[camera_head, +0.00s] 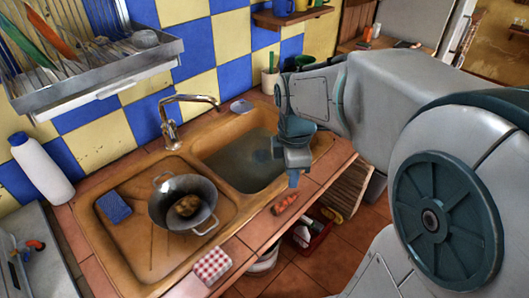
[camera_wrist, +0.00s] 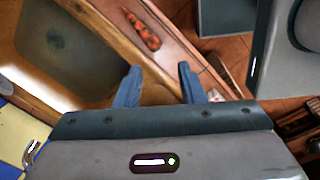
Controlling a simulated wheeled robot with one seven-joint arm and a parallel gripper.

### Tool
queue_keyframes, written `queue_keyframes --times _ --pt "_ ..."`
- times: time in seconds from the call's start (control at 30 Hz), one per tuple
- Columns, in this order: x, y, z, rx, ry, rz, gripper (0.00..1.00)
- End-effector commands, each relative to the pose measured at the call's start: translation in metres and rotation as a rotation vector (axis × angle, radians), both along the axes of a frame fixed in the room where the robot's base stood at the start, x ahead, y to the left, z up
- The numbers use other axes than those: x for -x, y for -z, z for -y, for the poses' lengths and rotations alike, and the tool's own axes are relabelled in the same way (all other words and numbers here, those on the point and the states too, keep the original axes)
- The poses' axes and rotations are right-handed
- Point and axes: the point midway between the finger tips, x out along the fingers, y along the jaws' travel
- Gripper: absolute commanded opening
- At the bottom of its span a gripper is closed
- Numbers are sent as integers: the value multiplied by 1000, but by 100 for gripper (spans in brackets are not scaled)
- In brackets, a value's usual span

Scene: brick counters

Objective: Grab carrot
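An orange carrot (camera_head: 285,204) lies on the tiled counter edge in front of the sink in the head view. The wrist view shows the same carrot (camera_wrist: 142,29) near the top, ahead of the fingers and slightly left of the gap between them. My gripper (camera_wrist: 157,80) is open, with two blue fingers apart and nothing between them. In the head view my gripper (camera_head: 293,180) hangs over the sink's front right edge, a little beyond and above the carrot. The carrot is not touched.
The sink basin (camera_head: 215,160) lies left of my gripper. A metal colander (camera_head: 163,212) with a brown item stands on the drainboard, by a blue sponge (camera_head: 114,207). A checkered cloth (camera_head: 212,265) lies on the front edge. A faucet (camera_head: 170,125) rises behind.

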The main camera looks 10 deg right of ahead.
Motion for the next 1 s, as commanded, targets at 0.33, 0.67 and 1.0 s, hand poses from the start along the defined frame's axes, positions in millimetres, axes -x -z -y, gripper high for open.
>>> queue_keyframes --times 0.33,0.67,1.0 --pt "-39 34 -1 3 -571 -82 36" --pt "-43 71 0 -1 -660 -95 36" --pt "-44 121 -1 0 -658 -91 36"
